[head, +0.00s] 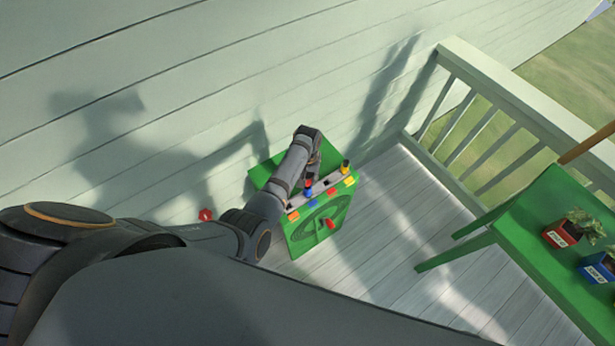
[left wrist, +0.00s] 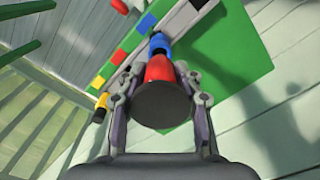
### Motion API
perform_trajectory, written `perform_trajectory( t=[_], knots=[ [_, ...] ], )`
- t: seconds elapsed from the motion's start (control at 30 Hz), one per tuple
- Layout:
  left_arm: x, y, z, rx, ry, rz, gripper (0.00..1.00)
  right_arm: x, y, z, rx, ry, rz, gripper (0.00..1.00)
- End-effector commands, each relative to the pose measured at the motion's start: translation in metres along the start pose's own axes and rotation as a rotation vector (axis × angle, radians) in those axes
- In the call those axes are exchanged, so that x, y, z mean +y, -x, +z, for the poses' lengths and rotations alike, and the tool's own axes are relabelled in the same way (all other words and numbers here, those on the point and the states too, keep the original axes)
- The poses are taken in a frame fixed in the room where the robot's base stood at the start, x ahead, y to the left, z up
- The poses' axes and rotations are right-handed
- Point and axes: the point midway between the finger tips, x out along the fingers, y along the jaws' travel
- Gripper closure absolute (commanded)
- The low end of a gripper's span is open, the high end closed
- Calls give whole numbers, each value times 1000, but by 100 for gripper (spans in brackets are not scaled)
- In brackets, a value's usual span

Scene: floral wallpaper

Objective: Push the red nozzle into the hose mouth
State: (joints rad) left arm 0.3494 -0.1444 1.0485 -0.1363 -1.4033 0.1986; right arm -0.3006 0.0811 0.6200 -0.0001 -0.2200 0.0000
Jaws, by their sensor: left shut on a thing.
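My left gripper (head: 312,168) is above the green hose box and shut on the red nozzle. In the left wrist view my left gripper (left wrist: 158,84) has a finger on each side of the red nozzle (left wrist: 159,68), whose dark round end faces the camera. A blue piece (left wrist: 158,43) is in line just beyond the red nozzle. In the head view the red nozzle (head: 308,183) shows just above the blue piece (head: 308,192). I cannot tell whether they touch or how deep the nozzle sits. My right gripper is not in view.
The green hose box (head: 298,246) has a grey top strip with coloured labels. A yellow-and-black piece (head: 345,167) stands on it. A red wall knob (head: 205,214) is to the left. A green table (head: 535,238) with potted plants and a railing (head: 500,95) are right.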

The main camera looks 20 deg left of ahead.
Motion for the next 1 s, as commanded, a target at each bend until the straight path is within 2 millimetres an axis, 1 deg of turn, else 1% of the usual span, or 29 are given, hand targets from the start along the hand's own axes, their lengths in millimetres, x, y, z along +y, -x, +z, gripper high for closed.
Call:
perform_trajectory(
  t=[0.27,0.5,1.0],
  knots=[
    [0,0,0,0,0,0,98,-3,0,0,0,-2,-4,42],
    [0,1,0,0,0,0,98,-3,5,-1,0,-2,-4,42],
    [0,-5,0,0,0,0,98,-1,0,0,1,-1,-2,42]
  ],
)
